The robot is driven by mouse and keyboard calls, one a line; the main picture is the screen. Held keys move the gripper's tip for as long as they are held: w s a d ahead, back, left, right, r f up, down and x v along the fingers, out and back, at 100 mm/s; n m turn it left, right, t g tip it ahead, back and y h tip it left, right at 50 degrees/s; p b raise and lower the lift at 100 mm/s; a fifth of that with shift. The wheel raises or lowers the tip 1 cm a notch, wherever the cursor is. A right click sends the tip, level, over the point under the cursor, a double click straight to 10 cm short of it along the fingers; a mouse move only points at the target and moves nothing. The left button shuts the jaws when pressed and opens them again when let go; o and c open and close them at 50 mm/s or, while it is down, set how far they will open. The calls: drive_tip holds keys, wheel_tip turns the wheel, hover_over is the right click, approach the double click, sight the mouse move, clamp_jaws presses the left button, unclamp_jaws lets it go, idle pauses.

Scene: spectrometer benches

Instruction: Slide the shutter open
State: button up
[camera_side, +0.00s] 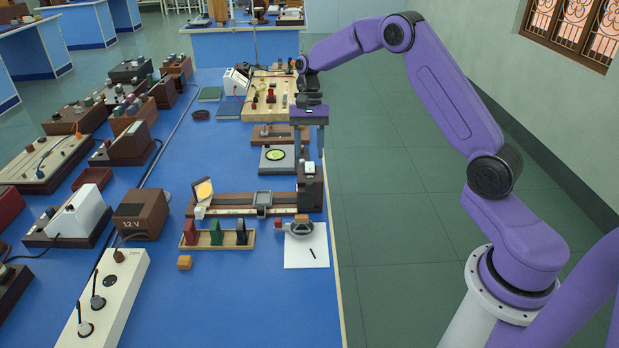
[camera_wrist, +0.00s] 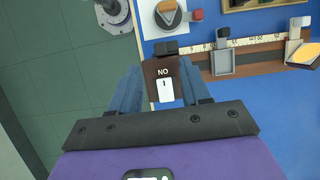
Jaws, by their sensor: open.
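A dark brown box (camera_side: 310,188) stands at the right end of the wooden bench rail in the side view. In the wrist view the box (camera_wrist: 152,80) has letters reading "NO" and a white patch with a small mark. A black block (camera_wrist: 164,47) sits at its far end. I cannot tell for sure which part is the shutter. My gripper (camera_wrist: 163,72) is open and points down, its blue fingers on either side of the box in this view, with nothing held. In the side view my gripper (camera_side: 322,150) hangs above and behind the box; contact cannot be told.
The rail (camera_side: 240,203) carries a grey holder (camera_side: 264,199) and a tilted yellow-faced screen (camera_side: 203,190). A round dial device (camera_side: 301,226) stands on white paper in front. A rack (camera_side: 216,240) holds red, green and dark blocks. The table edge is close to the right.

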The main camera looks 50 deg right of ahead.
sight(310, 182)
drive_tip(key=x, duration=0.8)
